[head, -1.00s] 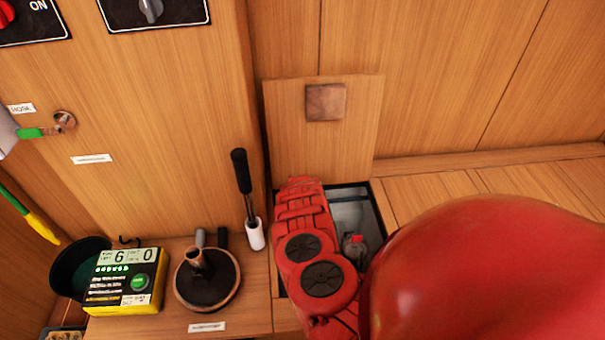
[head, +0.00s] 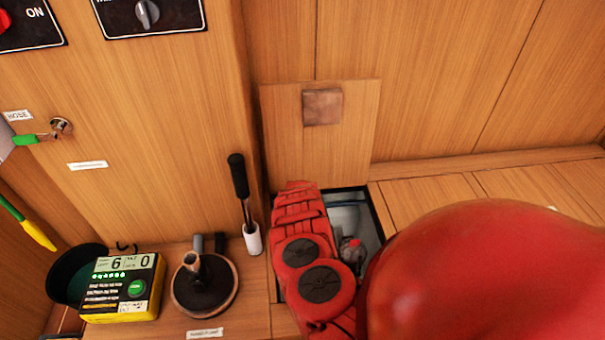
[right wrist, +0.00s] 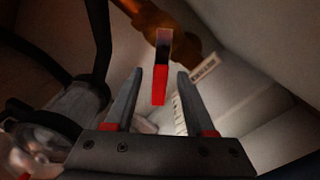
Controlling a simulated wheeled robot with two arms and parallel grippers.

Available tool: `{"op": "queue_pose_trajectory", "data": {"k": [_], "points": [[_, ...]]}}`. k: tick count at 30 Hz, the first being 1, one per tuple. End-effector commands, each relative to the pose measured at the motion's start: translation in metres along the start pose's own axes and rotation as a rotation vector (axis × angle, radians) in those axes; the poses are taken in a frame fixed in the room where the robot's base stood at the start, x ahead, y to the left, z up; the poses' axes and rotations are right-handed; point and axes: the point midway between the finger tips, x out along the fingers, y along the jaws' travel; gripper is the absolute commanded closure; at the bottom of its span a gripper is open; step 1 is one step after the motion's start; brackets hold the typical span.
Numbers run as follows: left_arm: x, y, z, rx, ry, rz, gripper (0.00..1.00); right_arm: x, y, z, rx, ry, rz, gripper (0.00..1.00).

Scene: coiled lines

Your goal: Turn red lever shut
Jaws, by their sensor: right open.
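In the right wrist view a red-ended lever (right wrist: 160,85) sticks out from a brass-coloured valve body (right wrist: 155,22) inside a compartment. My right gripper (right wrist: 155,82) is open. Its two fingers stand on either side of the lever, apart from it, with the red end showing in the gap between them. In the head view my red right arm reaches down into an open floor hatch (head: 376,222) and hides the right gripper and the lever. My left gripper is not in view.
The hatch lid (head: 350,140) stands upright behind the opening. To its left are a black-handled lever in a white base (head: 252,238), a round dark fitting (head: 205,292) and a yellow-black box (head: 122,285). In the right wrist view, a dark hose (right wrist: 98,45) and pump-like body lie at left.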

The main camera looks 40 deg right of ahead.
Motion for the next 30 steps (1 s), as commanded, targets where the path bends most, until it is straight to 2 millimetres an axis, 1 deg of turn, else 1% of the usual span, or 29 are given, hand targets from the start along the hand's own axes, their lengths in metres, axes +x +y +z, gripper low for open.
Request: {"op": "queue_pose_trajectory", "data": {"k": [2,4,8,15,21,25,30], "points": [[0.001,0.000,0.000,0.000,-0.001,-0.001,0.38,-0.003,0.000,0.000,0.000,0.000,-0.001,0.45],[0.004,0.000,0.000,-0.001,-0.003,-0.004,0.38,-0.009,-0.001,-0.001,0.000,0.001,-0.002,0.45],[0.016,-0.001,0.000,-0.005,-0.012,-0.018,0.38,-0.034,-0.002,0.001,0.001,-0.002,-0.003,0.45],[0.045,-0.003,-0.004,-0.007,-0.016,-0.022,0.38,-0.100,-0.002,0.003,0.000,-0.005,-0.004,0.45],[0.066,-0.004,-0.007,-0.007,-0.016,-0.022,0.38,-0.146,-0.003,0.001,0.000,0.000,-0.006,0.45],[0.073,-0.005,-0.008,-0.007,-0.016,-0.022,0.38,-0.164,-0.002,0.000,-0.001,0.001,-0.003,0.45],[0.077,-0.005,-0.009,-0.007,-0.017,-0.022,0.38,-0.173,0.000,0.000,-0.001,0.000,0.000,0.45]]}}
